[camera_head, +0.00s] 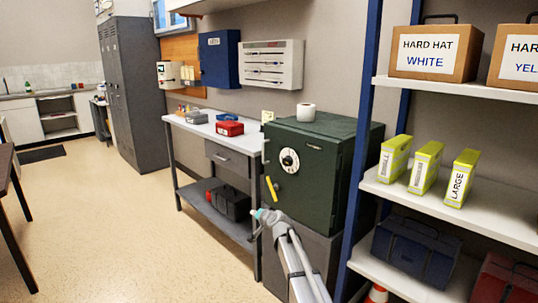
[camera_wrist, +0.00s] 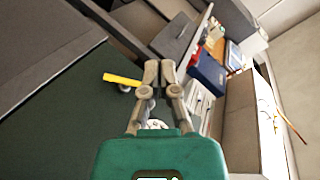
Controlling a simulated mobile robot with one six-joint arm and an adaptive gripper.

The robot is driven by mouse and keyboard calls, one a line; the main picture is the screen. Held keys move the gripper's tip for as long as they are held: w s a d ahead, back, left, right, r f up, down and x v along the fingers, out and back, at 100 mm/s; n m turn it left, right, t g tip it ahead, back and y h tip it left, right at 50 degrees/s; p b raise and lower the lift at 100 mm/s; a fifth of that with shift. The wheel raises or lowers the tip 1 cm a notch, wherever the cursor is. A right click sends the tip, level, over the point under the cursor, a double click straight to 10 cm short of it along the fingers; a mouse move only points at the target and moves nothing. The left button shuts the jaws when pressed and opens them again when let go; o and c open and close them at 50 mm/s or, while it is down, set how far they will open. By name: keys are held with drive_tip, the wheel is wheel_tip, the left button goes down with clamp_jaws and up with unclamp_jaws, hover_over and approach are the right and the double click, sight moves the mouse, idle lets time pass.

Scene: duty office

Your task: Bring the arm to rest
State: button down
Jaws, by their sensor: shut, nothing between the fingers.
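My arm (camera_head: 295,262) reaches up from the bottom of the head view, in front of the dark green safe (camera_head: 338,142). Its far end, with a teal band, is near the lower left of the safe door. The fingers are hard to make out there. In the wrist view my gripper (camera_wrist: 159,72) is seen from behind, with its fingertips together and nothing between them. The safe's yellow handle (camera_wrist: 122,80) shows just left of the fingertips. I cannot tell whether they touch. The safe door looks shut in the head view.
A grey workbench (camera_head: 205,133) with a red box (camera_head: 230,128) stands left of the safe, a dark toolbox (camera_head: 229,203) on its lower shelf. A blue-post shelf unit (camera_head: 450,92) with boxes stands close at right. The floor (camera_head: 110,230) at left is clear.

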drive_tip(key=s+d+f+n+g+h, duration=0.15)
drive_tip(key=s+d+f+g, duration=0.4)
drive_tip(key=s, duration=0.75)
drive_tip(key=s+d+f+n+g+h, duration=0.1)
drive_tip(key=s+d+f+g+h, duration=0.2)
drive_tip(key=s+d, duration=0.8)
drive_tip(key=s+d+f+n+g+h, duration=0.1)
drive_tip(key=s+d+f+g+h, duration=0.4)
drive_tip(key=s, duration=1)
wheel_tip(320, 180, up, 27)
drive_tip(key=t+y+p, duration=0.1)
drive_tip(key=y+p, duration=0.1)
drive_tip(key=p, duration=2.4)
drive_tip(key=shift+s+d, duration=0.2)
drive_tip(key=shift+d, duration=0.25)
drive_tip(key=shift+s+f, duration=0.15)
